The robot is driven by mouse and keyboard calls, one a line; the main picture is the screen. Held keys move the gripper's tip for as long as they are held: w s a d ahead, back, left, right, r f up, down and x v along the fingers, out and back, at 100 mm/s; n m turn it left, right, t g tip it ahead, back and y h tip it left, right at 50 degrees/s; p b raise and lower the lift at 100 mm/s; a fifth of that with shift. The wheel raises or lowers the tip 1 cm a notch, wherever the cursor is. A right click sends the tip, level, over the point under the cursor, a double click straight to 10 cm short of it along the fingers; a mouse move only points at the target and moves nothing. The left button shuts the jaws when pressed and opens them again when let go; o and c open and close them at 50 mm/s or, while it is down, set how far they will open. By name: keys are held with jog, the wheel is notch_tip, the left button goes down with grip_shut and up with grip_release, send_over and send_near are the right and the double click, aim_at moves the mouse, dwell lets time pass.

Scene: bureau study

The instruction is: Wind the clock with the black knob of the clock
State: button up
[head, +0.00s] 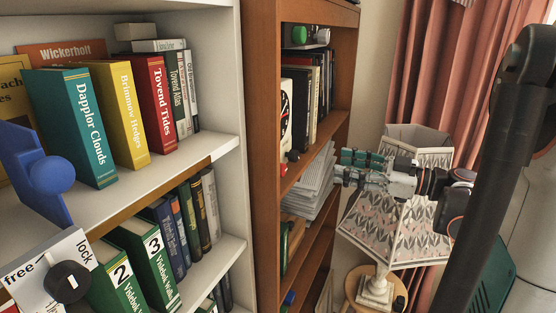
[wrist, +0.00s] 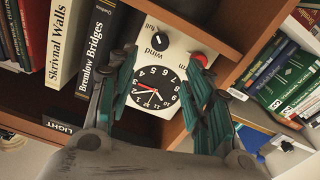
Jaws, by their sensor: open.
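The clock (wrist: 177,76) is a white panel with a round black face on a wooden shelf. In the wrist view it appears upside down. Its black knob (wrist: 160,39) has a white mark and sits by the words "wind" and "full". A red button (wrist: 200,60) is on the same panel beside "rm", the rest of that word hidden. In the head view the clock (head: 286,103) is seen nearly edge-on. My gripper (wrist: 164,72) is open and empty, its teal fingers spread before the clock. In the head view my gripper (head: 340,168) is right of the shelf, apart from the clock.
A stack of papers (head: 312,183) lies on the shelf below. A patterned lamp (head: 385,232) stands close below my arm. A white bookcase (head: 215,150) is at left.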

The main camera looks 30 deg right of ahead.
aim_at(298, 156)
jog(key=p+x, duration=0.1)
jog(key=x, duration=1.2)
jog(key=shift+w+a, duration=0.1)
jog(key=c, duration=1.1)
